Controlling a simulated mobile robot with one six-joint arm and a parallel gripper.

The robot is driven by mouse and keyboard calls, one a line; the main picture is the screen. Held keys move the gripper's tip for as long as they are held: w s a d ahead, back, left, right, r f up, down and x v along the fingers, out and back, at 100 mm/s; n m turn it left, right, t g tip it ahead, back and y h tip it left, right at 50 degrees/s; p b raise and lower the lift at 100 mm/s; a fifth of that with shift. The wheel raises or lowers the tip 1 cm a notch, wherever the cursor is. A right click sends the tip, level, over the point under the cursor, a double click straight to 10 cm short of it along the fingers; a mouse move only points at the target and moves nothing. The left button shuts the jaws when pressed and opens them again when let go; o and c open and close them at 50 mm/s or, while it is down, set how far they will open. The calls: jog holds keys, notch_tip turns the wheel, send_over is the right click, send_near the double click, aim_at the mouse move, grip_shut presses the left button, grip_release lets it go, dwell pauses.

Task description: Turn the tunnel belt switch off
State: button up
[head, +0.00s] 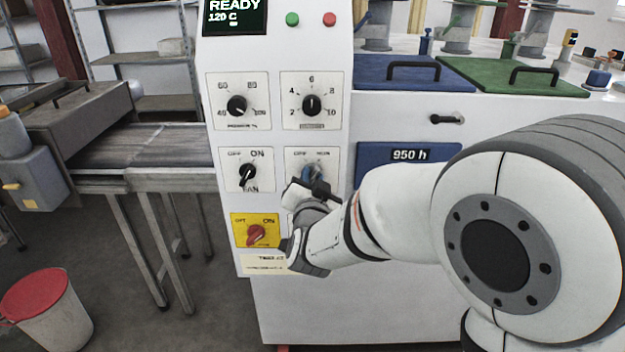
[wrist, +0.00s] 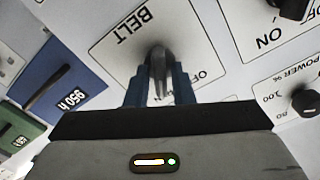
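The tunnel belt switch is a grey knob (wrist: 159,65) on a white plate marked BELT (wrist: 132,35), which appears upside down in the wrist view. In the head view its plate (head: 328,157) sits right of the FAN switch, and its knob (head: 312,172) is partly hidden by my gripper. My gripper (wrist: 159,80) has its two blue fingers on either side of the knob, very close to it. I cannot tell whether they press on it. In the wrist view the knob's narrow grip points down toward my gripper's body. The knob's exact setting is unclear.
The FAN switch (head: 247,174) is to the left, and a red knob on a yellow plate (head: 240,226) is below it. Two dials (head: 237,105) (head: 311,104) are above. A conveyor (head: 140,150) extends left. A red-lidded bin (head: 45,310) stands on the floor.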

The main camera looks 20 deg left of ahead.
grip_shut()
jog(key=shift+n, duration=0.4)
jog(key=n+b, duration=0.1)
jog(key=n, duration=0.3)
jog(key=shift+n, duration=0.4)
jog(key=n, duration=0.6)
jog(key=shift+a, duration=0.1)
jog(key=shift+n, duration=0.3)
jog(key=shift+o, duration=1.5)
grip_release()
